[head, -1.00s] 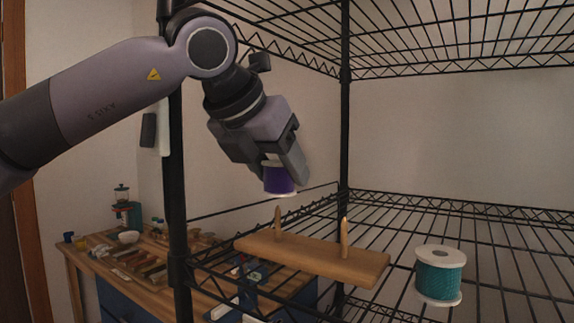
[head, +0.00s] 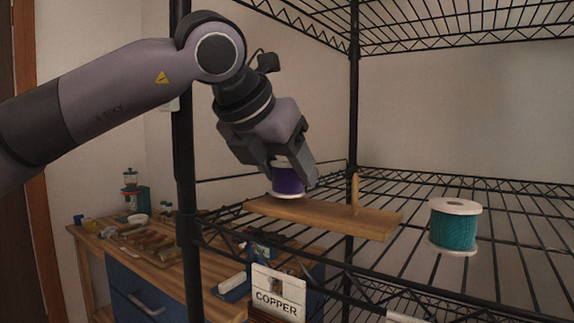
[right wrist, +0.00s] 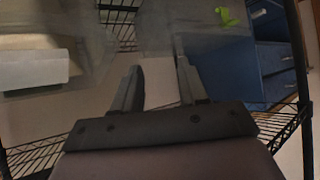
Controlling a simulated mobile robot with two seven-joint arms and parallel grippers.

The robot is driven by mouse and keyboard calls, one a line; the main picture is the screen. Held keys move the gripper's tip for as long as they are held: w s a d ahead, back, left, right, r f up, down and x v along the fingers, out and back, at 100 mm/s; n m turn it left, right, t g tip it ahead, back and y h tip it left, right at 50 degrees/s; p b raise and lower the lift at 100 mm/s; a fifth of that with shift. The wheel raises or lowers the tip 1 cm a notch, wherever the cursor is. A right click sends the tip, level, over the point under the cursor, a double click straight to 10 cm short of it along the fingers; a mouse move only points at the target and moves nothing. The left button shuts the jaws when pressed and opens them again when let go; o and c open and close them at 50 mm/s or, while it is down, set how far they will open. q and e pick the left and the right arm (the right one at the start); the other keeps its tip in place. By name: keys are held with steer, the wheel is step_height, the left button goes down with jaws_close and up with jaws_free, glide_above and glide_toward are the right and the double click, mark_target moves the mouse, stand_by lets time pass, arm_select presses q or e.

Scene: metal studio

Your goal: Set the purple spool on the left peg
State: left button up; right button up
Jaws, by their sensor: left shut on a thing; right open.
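The purple spool (head: 289,181) has white flanges and is upright at the left end of the wooden peg board (head: 330,216) in the head view. My left gripper (head: 291,168) is shut on it from above. The spool's lower flange is at or just above the board top. The left peg is hidden, and the spool is where it stands, apparently around it. The right peg (head: 355,191) is bare and upright. My right gripper (right wrist: 158,78) is open and empty in the right wrist view.
A teal spool (head: 454,228) stands on the black wire shelf (head: 510,230), right of the board. A COPPER sign (head: 278,296) is at the shelf's front. A black post (head: 184,200) stands left of the board. A wooden workbench (head: 165,270) with several items is behind at left.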

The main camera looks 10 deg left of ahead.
mark_target(280, 164)
arm_select(q)
steer(key=shift+s+b, duration=0.1)
steer(key=shift+b, duration=0.25)
stand_by(1.1)
steer(key=shift+f+b, duration=0.55)
steer(key=shift+f, duration=0.05)
steer(key=o, duration=0.7)
steer(key=shift+p+v, duration=0.3)
steer(key=shift+v, duration=2.4)
steer(key=p+v, duration=0.1)
steer(key=v, duration=0.4)
steer(key=shift+s+r, duration=0.2)
